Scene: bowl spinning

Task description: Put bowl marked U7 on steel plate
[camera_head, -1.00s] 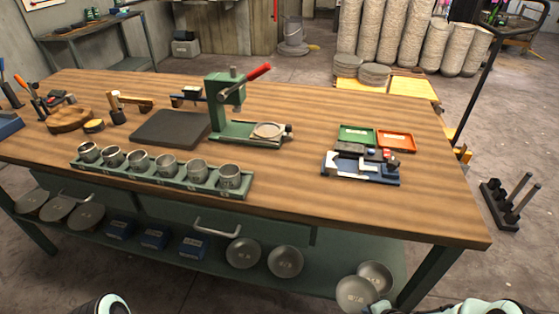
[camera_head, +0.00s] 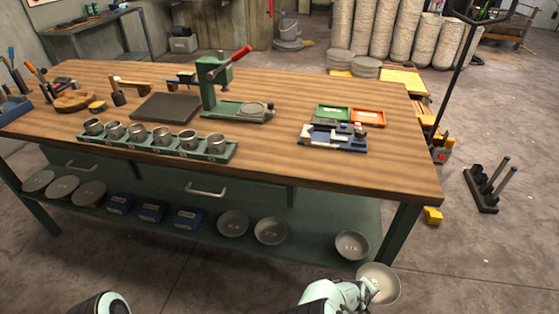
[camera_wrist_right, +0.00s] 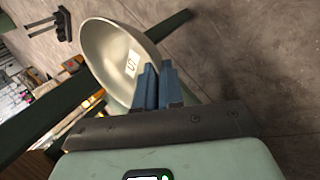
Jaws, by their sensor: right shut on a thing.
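My right gripper (camera_head: 366,291) is shut on the rim of a grey metal bowl (camera_head: 384,280), held low in front of the bench's right end. In the right wrist view the gripper (camera_wrist_right: 158,85) grips this bowl (camera_wrist_right: 106,45); its white label is too small and turned to read surely. A dark square plate (camera_head: 166,107), possibly the steel plate, lies bare on the bench top left of the green press. Other bowls stay on the lower shelf: one at the right (camera_head: 351,245), two near the middle (camera_head: 233,223). My left gripper is out of view.
The wooden bench top (camera_head: 350,170) has free room at its front and right. A green rack of small cups (camera_head: 160,141) lies in front of the dark plate. The green press (camera_head: 218,90) stands beside it. A blue fixture (camera_head: 335,137) and green and red trays (camera_head: 350,115) lie right.

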